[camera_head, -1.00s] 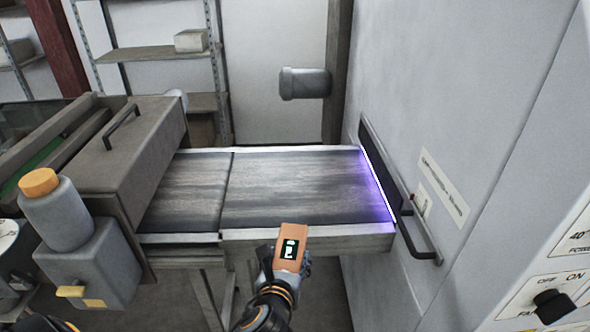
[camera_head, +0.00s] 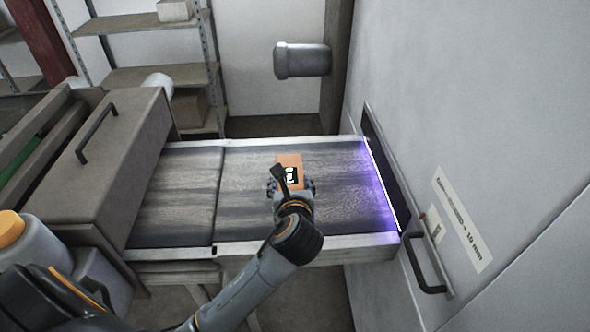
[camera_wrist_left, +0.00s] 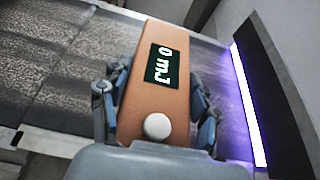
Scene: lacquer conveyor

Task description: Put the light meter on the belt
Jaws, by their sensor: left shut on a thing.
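The light meter is an orange block with a dark display. In the head view the light meter (camera_head: 290,161) is over the middle of the belt's right section. My left gripper (camera_head: 291,186) is shut on it from the near side. In the left wrist view the meter (camera_wrist_left: 147,104) sits between the two fingers (camera_wrist_left: 155,110); its display reads "0 mJ" and a white round knob shows at its near end. The grey streaked belt (camera_head: 250,215) lies beneath. I cannot tell whether the meter touches the belt. My right gripper is not in view.
A purple light strip (camera_head: 382,187) glows at the belt's right end, before a dark slot in the tall grey cabinet (camera_head: 470,120). A black handle (camera_head: 422,265) sticks out of the cabinet. A grey-brown housing (camera_head: 115,150) borders the belt's left end. The belt around the meter is clear.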

